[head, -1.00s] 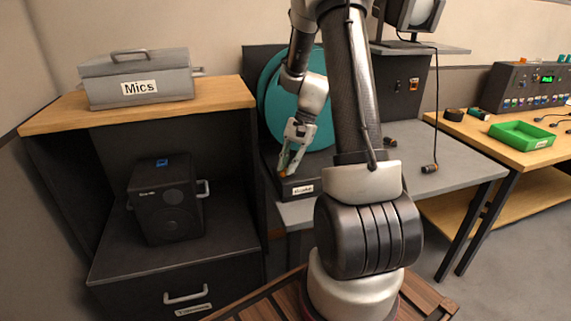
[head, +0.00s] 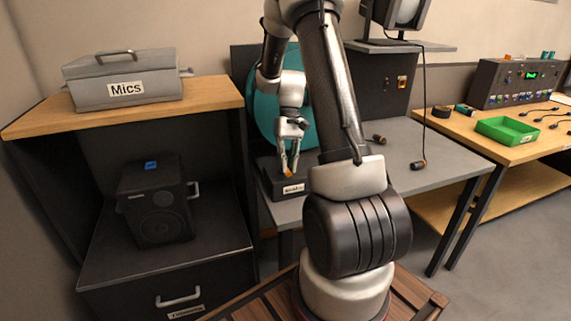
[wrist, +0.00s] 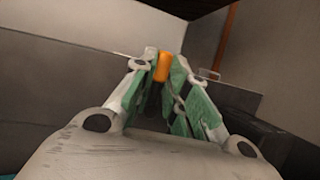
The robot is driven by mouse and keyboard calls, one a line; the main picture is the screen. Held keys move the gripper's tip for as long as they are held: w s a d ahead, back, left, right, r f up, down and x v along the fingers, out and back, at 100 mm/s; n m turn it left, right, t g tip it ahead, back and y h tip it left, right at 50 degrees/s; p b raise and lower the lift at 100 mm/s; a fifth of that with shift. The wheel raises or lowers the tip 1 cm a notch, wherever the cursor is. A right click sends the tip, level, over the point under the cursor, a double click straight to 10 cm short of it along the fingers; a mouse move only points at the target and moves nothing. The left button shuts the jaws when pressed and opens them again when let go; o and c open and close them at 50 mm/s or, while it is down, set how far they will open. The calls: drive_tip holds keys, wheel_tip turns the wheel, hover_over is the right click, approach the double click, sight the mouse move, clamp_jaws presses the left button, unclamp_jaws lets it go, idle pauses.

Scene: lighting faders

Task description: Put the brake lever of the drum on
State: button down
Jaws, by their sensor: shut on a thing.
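The drum (head: 265,105) is a large teal disc behind my arm, partly hidden by it. In front of it a low black box with a white label (head: 293,188) sits on the grey table. The brake lever's orange end (head: 287,174) shows just above this box. My gripper (head: 291,168) points down over the box and is shut on the lever. In the wrist view the orange end (wrist: 162,66) shows between the green-padded fingers (wrist: 160,85). The lever's lower part is hidden.
A grey Mics case (head: 125,90) stands on the wooden shelf at left, above a black speaker (head: 158,205). A green tray (head: 507,131) and a control console (head: 520,82) are on the right table. A cable hangs over the grey table (head: 440,155).

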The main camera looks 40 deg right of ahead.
drive_tip(key=shift+d, duration=0.1)
idle(0.3)
drive_tip(key=c, duration=1.4)
unclamp_jaws()
drive_tip(key=v, duration=1.2)
